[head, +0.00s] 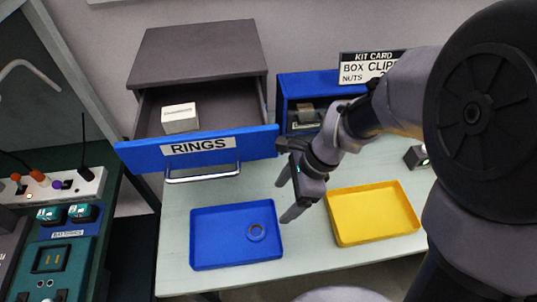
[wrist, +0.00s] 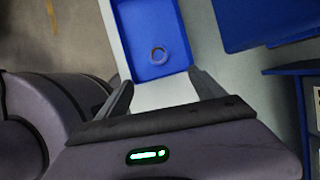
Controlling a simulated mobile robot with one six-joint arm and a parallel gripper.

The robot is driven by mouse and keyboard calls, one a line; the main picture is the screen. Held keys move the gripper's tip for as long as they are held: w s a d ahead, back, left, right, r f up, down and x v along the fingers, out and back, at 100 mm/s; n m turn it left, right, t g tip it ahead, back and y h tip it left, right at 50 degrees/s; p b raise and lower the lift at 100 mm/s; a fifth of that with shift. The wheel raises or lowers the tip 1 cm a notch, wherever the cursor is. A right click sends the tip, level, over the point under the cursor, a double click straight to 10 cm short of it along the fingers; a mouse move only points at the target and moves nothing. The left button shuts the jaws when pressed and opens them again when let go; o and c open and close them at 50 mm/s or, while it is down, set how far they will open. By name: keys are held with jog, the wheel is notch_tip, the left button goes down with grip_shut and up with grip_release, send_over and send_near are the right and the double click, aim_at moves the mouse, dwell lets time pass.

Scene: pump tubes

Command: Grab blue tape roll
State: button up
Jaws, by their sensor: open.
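My gripper (head: 284,200) is open and empty, above the table and to the upper right of the roll in the head view.
An open drawer marked RINGS (head: 200,146) holds a white box (head: 180,118) and juts out behind the blue tray. A yellow tray (head: 373,214) lies to the right. A blue bin (head: 300,86) and a kit card (head: 371,67) stand behind. A side bench (head: 60,240) is at left.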

jog(key=b, duration=0.6)
send_over(258, 230)
jog(key=d, duration=0.3)
jog(key=f, duration=1.1)
jog(key=shift+a, duration=0.2)
jog(key=b+x, duration=0.3)
jog(key=x, duration=0.3)
jog(key=shift+w+d, duration=0.1)
jog(key=shift+w, duration=0.1)
jog(key=shift+r, duration=0.2)
jog(key=c, duration=1.5)
jog(key=shift+o, duration=0.2)
